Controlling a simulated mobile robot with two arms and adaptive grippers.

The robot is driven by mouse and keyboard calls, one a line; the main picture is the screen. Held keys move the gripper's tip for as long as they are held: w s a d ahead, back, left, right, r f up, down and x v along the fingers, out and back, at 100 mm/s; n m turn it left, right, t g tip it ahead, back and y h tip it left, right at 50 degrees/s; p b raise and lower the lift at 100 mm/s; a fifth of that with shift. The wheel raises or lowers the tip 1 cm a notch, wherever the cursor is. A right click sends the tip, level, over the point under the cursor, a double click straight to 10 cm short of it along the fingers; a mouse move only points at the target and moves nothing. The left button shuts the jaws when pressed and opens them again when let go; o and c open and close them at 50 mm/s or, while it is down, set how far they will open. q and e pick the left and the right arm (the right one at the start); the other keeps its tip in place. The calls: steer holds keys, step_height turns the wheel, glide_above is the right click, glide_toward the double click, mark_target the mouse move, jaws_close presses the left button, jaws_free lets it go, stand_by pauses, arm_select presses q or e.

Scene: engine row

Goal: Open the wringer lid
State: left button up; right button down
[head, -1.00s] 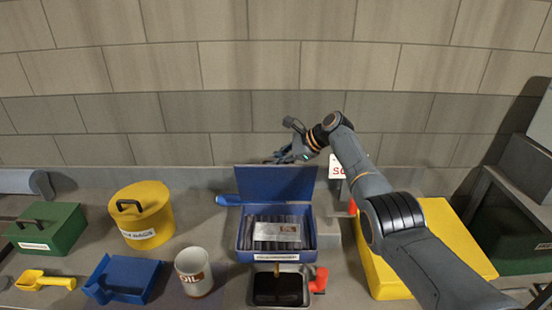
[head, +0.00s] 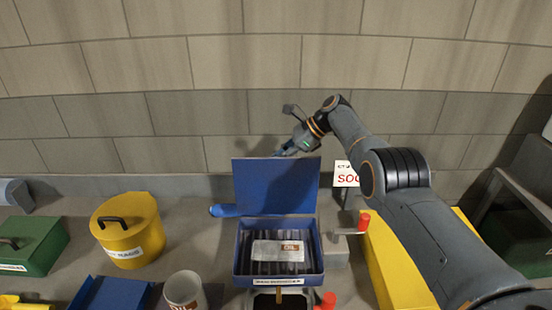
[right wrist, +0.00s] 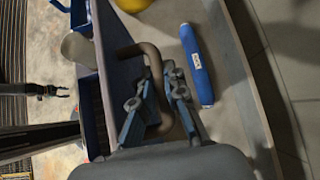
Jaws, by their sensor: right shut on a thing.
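The blue wringer box (head: 238,266) stands open in the middle of the head view, with dark ribbed contents and an OIL-marked packet inside. Its blue lid (head: 262,185) stands about upright at the back edge. My right gripper (head: 291,147) is above and behind the lid's top edge. In the right wrist view, my right gripper (right wrist: 160,105) is shut on the lid's grey-brown bent handle (right wrist: 150,55). A dark gripper, seemingly my left (right wrist: 62,91), is small at the left there; its finger state is unclear.
A blue roll (head: 224,210) lies behind the box at left. A red-knobbed crank (head: 364,221) is at its right. A yellow lidded tub (head: 130,240), green box (head: 30,246) and white OIL mug (head: 184,290) stand left. The brick wall is close behind the lid.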

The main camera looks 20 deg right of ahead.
steer(key=shift+s+f, duration=0.1)
steer(key=shift+f, duration=0.05)
steer(key=c, duration=1.4)
jaws_free()
steer(key=shift+o, duration=0.2)
steer(key=shift+d, duration=0.1)
steer(key=v, duration=1.2)
